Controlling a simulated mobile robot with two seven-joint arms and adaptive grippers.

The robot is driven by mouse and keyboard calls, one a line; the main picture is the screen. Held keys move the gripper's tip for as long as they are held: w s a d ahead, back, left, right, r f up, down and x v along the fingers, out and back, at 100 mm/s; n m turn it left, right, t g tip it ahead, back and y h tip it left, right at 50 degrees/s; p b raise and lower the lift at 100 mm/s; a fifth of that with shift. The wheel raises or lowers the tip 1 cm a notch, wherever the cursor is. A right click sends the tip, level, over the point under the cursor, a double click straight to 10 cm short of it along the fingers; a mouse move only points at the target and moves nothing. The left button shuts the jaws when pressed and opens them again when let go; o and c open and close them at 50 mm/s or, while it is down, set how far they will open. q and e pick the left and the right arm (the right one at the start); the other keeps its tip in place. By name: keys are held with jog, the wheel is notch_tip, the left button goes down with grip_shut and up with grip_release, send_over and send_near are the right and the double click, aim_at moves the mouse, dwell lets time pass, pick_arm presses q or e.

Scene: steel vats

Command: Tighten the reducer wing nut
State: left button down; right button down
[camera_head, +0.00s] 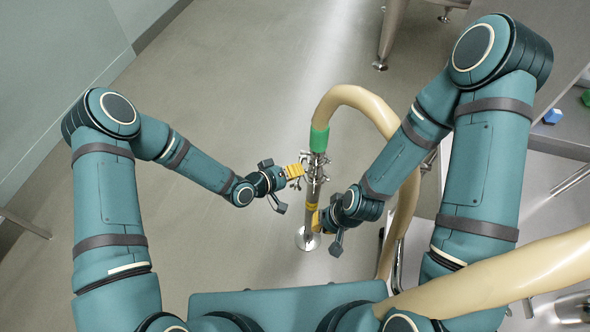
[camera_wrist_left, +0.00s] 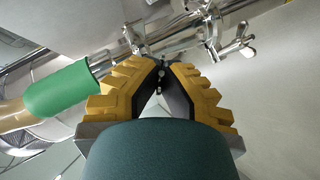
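A steel pipe assembly (camera_head: 313,190) stands upright on a round foot on the floor, with clamps near its top. A green cuff (camera_head: 319,140) joins it to a cream hose; the cuff also shows in the left wrist view (camera_wrist_left: 62,89). My left gripper (camera_head: 295,171) is at the pipe's left side beside the upper clamp. In the left wrist view its yellow fingertips (camera_wrist_left: 163,66) nearly meet over small metal parts, apparently the reducer wing nut, mostly hidden. Another wing nut (camera_wrist_left: 240,48) shows to their right. My right gripper (camera_head: 315,214) has yellow fingers around the pipe lower down.
The cream hose (camera_head: 355,94) arches from the cuff over to the right and down. A steel surface (camera_head: 555,180) with a blue block (camera_head: 554,116) lies at the right. A metal leg (camera_head: 391,35) stands at the back. The floor left of the pipe is clear.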

dwell(0.3)
pick_arm(q)
jog(key=c, duration=1.2)
grip_release()
jog(key=shift+o, duration=0.2)
jog(key=v, duration=1.2)
jog(key=shift+o, duration=0.3)
jog(key=shift+r, duration=0.15)
